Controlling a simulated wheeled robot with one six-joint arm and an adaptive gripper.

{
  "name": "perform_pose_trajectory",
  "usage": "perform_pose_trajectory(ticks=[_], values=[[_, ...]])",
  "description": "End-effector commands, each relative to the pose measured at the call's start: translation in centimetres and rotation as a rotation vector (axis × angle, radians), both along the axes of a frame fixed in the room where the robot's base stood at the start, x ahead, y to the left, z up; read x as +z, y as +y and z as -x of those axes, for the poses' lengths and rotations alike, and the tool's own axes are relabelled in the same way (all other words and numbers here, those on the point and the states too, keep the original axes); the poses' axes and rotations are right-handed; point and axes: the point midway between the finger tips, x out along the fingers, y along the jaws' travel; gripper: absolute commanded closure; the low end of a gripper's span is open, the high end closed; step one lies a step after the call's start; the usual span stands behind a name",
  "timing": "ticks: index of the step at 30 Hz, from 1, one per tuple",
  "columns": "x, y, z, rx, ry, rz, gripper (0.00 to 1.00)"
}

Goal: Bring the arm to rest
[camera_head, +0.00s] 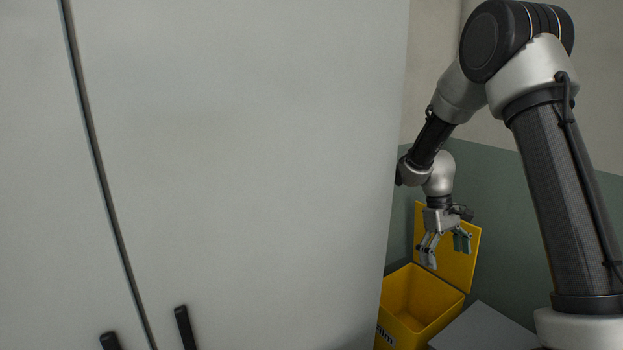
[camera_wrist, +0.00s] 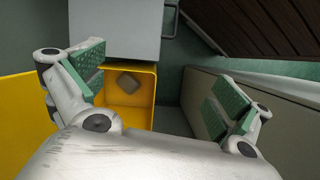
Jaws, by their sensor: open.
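My gripper (camera_head: 445,246) hangs pointing down above the open yellow bin (camera_head: 432,299), near its raised yellow lid (camera_head: 462,265). In the wrist view my gripper (camera_wrist: 160,100) shows two green-padded fingers spread wide with nothing between them. The yellow bin (camera_wrist: 148,98) lies beyond the fingers there. A small brownish block (camera_wrist: 129,84) shows inside the bin. My arm is bent, reaching down from the upper right in the head view.
A large pale cabinet (camera_head: 250,150) with dark handles (camera_head: 185,327) fills the left and middle, close to my forearm. A grey flat surface (camera_head: 485,329) lies right of the bin. A green and cream wall (camera_head: 500,190) stands behind. Dark slats (camera_wrist: 265,25) show in the wrist view.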

Motion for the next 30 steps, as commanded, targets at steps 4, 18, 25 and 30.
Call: perform_pose_trajectory(ticks=[4,18,25,30], values=[[6.8,-0.2,5.9,-0.140,-0.087,-0.025,0.00],[17.3,-0.5,23.1,-0.362,-0.421,-0.153,0.00],[20.6,-0.9,25.7,-0.371,-0.614,-0.191,0.00],[21.7,-1.1,26.1,-0.373,-0.669,-0.200,0.00]])
